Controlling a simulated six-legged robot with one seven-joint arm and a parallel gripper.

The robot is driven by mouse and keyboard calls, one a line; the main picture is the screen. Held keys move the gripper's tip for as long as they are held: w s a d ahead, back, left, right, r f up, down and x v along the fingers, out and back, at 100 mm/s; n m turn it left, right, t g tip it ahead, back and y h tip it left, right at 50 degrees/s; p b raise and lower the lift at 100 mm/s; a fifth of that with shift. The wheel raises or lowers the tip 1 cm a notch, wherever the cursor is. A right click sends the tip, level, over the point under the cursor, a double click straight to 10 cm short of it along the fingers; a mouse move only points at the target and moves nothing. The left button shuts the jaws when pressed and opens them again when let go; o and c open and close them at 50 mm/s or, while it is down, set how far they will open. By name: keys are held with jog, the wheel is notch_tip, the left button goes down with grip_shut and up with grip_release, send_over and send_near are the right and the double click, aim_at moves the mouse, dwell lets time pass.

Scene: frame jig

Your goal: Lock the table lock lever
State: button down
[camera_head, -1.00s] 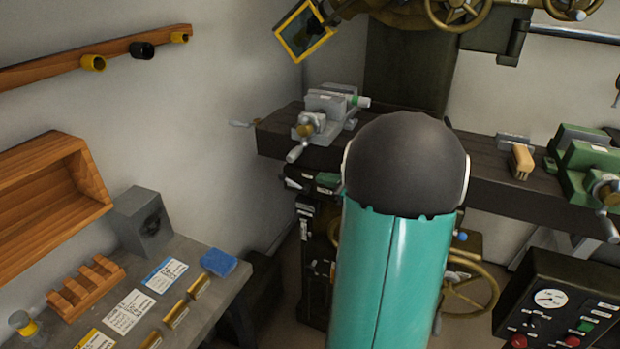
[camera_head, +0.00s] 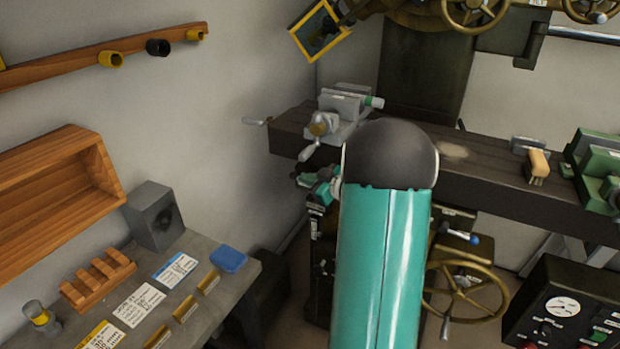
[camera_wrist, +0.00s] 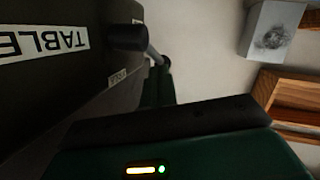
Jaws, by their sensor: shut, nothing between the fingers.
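In the wrist view a lever with a black knob (camera_wrist: 128,38) and a short grey rod (camera_wrist: 153,54) stands out from a dark machine face. A white label reading "TABLE" (camera_wrist: 40,43), upside down and cut off by the frame edge, is beside it. My gripper (camera_wrist: 160,72) is shut and empty; its dark green fingers reach up close to the rod's end. I cannot tell whether they touch it. In the head view my gripper (camera_head: 306,179) is just below the left end of the dark machine table (camera_head: 480,172). My teal arm hides much of the machine front; the lever cannot be made out there.
A grey vise (camera_head: 345,105) sits on the table's left end, above my gripper. A brass handwheel (camera_head: 470,292) is right of my arm. A workbench (camera_head: 215,290) with a grey block (camera_head: 153,215) and a wooden shelf (camera_head: 60,185) are at the left.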

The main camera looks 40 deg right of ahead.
jog(key=shift+w+a+f+g, duration=0.15)
jog(key=shift+w+g, duration=0.2)
jog(key=shift+g, duration=0.35)
jog(key=shift+w+a+f+g+h, duration=0.15)
jog(key=shift+w+f+g+h, duration=0.25)
jog(key=shift+g, duration=0.3)
jog(key=shift+w+f, duration=0.1)
jog(key=shift+w, duration=0.15)
dwell(0.5)
jog(key=v, duration=1.3)
jog(key=shift+s, duration=0.35)
jog(key=shift+s, duration=0.15)
